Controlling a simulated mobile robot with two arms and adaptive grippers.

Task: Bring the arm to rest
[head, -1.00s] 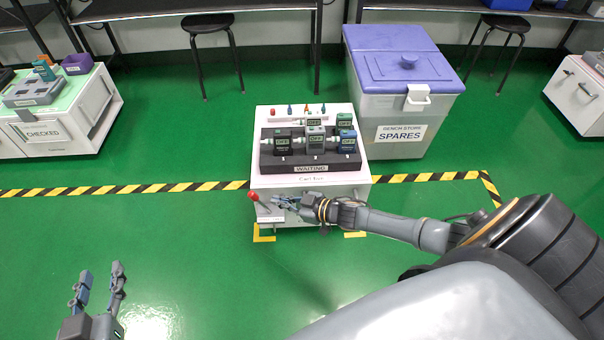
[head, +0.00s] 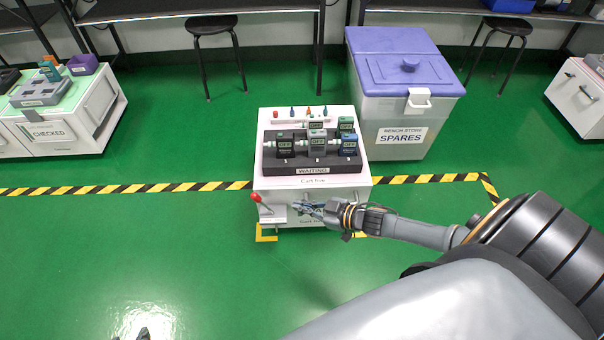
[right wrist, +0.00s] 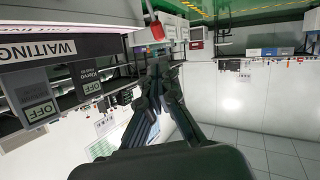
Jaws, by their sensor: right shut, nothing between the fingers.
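My right gripper (head: 303,208) is shut and empty in the head view, in front of the white cart (head: 340,182). In the right wrist view its fingers (right wrist: 160,68) come together with nothing between them. Several handheld testers stand in the dark rack (head: 281,168) marked WAITING on the cart top. The WAITING label (right wrist: 38,50) and testers with OFF screens also show in the right wrist view. Only the tips of my left gripper (head: 138,334) show at the bottom edge of the head view.
A red-knobbed lever (head: 256,198) sticks out at the cart's front left, close to my right gripper. A bin marked SPARES (head: 402,120) with a purple lid stands behind right. A cabinet marked CHECKED (head: 85,130) stands at far left. The green floor at left is clear.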

